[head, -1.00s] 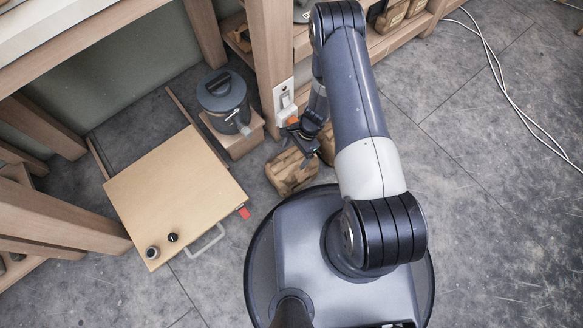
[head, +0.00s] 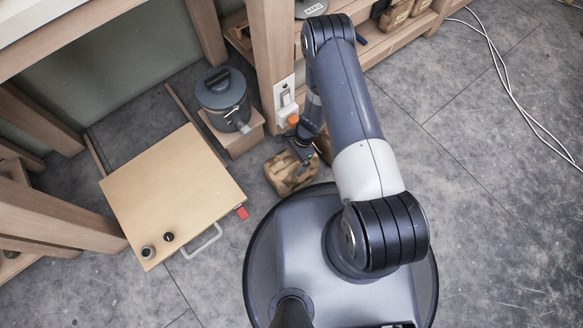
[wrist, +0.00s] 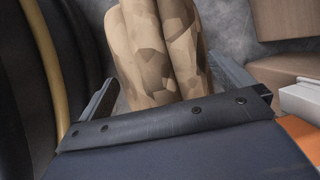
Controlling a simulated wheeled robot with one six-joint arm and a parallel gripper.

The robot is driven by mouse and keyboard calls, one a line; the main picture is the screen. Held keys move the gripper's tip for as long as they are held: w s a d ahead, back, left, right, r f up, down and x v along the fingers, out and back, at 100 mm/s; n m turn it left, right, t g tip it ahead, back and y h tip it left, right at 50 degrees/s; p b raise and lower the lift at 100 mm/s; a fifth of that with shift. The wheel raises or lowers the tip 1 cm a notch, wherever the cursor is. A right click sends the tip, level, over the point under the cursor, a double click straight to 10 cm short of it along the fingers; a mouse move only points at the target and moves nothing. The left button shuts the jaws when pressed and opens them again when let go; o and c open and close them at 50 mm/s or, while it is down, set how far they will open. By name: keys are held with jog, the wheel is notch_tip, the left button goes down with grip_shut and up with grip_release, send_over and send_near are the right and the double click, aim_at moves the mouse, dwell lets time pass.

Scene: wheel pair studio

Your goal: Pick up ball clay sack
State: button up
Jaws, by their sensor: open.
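In the wrist view a patterned sack (wrist: 160,55) with a lengthwise fold fills the space between my fingers. My gripper (wrist: 166,84) is open, with a finger on either side of the sack. In the head view my gripper (head: 304,158) is over the sack's right side, partly hidden by my arm. I cannot tell whether the fingers touch it.
Another brown bag (head: 324,147) shows partly behind my arm. A grey lidded pot (head: 222,95) stands on a wooden block (head: 236,142). A wooden leg with a switch box (head: 285,98) rises close by. Floor at right is clear except for a white cable (head: 505,85).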

jog(key=shift+f+b, duration=0.2)
jog(key=shift+b, duration=0.2)
jog(key=shift+c, duration=0.2)
jog(key=c, duration=1.8)
